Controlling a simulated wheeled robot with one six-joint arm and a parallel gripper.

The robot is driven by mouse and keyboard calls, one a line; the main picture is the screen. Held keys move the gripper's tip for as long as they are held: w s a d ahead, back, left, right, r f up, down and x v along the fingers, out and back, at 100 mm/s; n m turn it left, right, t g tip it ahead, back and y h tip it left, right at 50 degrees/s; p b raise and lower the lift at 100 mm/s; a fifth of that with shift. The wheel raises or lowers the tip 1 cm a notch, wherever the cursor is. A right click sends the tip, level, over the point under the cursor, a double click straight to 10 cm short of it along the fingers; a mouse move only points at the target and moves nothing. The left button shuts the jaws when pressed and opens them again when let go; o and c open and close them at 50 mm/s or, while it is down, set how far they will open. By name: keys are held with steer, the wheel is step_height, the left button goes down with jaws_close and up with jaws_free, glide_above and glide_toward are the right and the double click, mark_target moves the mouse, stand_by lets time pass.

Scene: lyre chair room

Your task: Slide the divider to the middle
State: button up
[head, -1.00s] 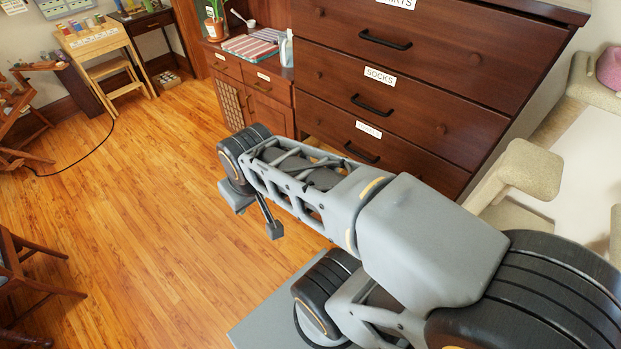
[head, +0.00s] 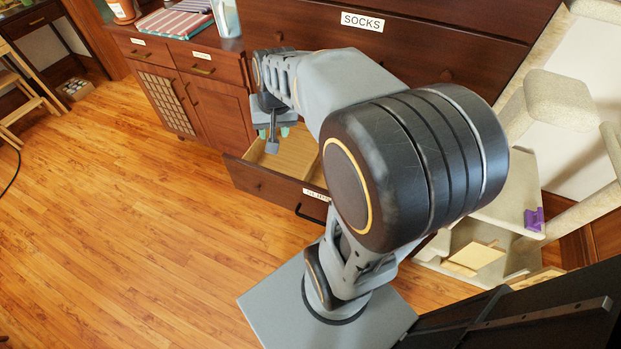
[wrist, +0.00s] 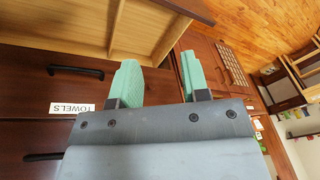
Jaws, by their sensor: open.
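A low drawer (head: 262,184) of the dark wooden dresser stands pulled out, with a pale wood inside. In the wrist view the open drawer (wrist: 70,14) fills the upper left. A thin pale slat (wrist: 116,27) crosses it and looks like the divider; in the head view my arm hides most of the drawer's inside, and I cannot make out the divider there. My gripper (wrist: 158,64) is open and empty, its two green fingers wide apart, close to the drawer and apart from the slat. In the head view my gripper (head: 273,133) is over the drawer's left part.
A closed drawer labelled SOCKS (head: 362,20) is above. A cabinet (head: 200,92) with striped cloth (head: 176,20) on top stands at the left. A cat tree (head: 556,98) with a small purple object (head: 534,219) is at the right. The wooden floor (head: 130,240) at left is clear.

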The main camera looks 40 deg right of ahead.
steer(key=w+d+f+m+b, duration=0.25)
steer(key=d+f+b, duration=0.2)
steer(key=f, duration=0.35)
steer(key=w+d+f+m+b, duration=0.2)
steer(key=w+d+f+b, duration=0.15)
steer(key=d+f, duration=0.3)
steer(key=m+b, duration=0.3)
steer(key=b, duration=0.3)
glide_toward(308, 169)
steer(key=shift+g+y, duration=0.3)
steer(key=shift+y, duration=0.1)
steer(key=f+b, duration=0.1)
steer(key=f, duration=0.1)
steer(key=w+f+b, duration=0.1)
steer(key=f, duration=0.2)
steer(key=w+f+b, duration=0.1)
steer(key=f+b, duration=0.1)
steer(key=shift+f, duration=0.15)
steer(key=shift+w+f, duration=0.1)
steer(key=shift+f, duration=0.5)
steer(key=shift+c, duration=0.3)
jaws_close()
